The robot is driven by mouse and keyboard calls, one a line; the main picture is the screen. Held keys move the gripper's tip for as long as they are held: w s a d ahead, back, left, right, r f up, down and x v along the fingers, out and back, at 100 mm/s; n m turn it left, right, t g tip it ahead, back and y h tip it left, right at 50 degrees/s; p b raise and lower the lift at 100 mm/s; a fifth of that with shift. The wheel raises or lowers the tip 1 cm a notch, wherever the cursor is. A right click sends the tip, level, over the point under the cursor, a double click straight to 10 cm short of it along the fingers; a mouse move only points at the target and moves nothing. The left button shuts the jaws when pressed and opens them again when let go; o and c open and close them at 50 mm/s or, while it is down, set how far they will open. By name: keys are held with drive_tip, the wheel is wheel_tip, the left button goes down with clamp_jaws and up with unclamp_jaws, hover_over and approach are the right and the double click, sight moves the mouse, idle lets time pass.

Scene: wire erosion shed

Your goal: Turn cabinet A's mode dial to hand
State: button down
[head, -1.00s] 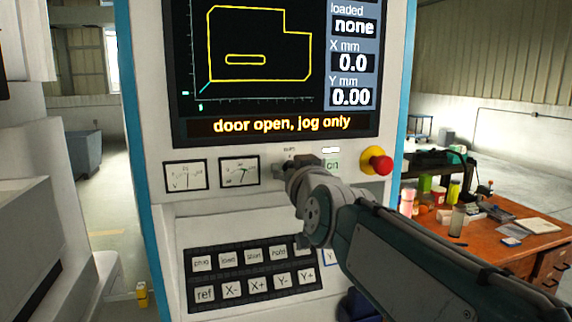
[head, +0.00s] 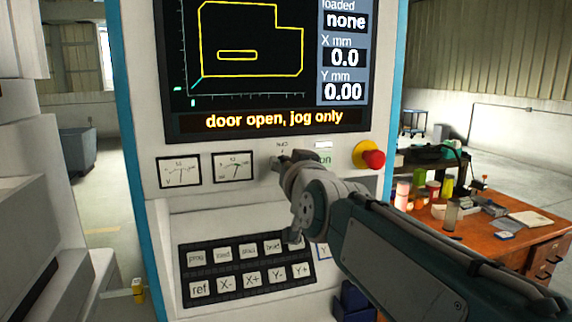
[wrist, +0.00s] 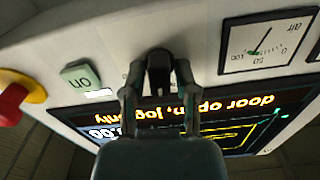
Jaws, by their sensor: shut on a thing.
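The mode dial (wrist: 158,68) is a dark knob on the white front panel of the cabinet (head: 150,210). My gripper (wrist: 158,74) is shut on it, with one finger on each side, in the upside-down wrist view. In the head view my gripper (head: 284,162) reaches the panel below the screen, right of two gauges, and hides the dial. Small lettering above the dial is too blurred to read. I cannot tell which mode the dial points to. No letter naming the cabinet shows.
The screen (head: 275,119) reads "door open, jog only". A red stop button (head: 373,159) and a green "on" button (wrist: 80,77) sit close beside my gripper. A keypad (head: 246,270) lies below. A cluttered desk (head: 480,235) stands at right.

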drive_tip(key=m, duration=0.6)
drive_tip(key=shift+d+f, duration=0.1)
drive_tip(key=m, duration=0.6)
drive_tip(key=shift+w+f, duration=0.1)
idle(0.4)
drive_tip(key=c, duration=0.6)
unclamp_jaws()
drive_tip(key=v, duration=0.7)
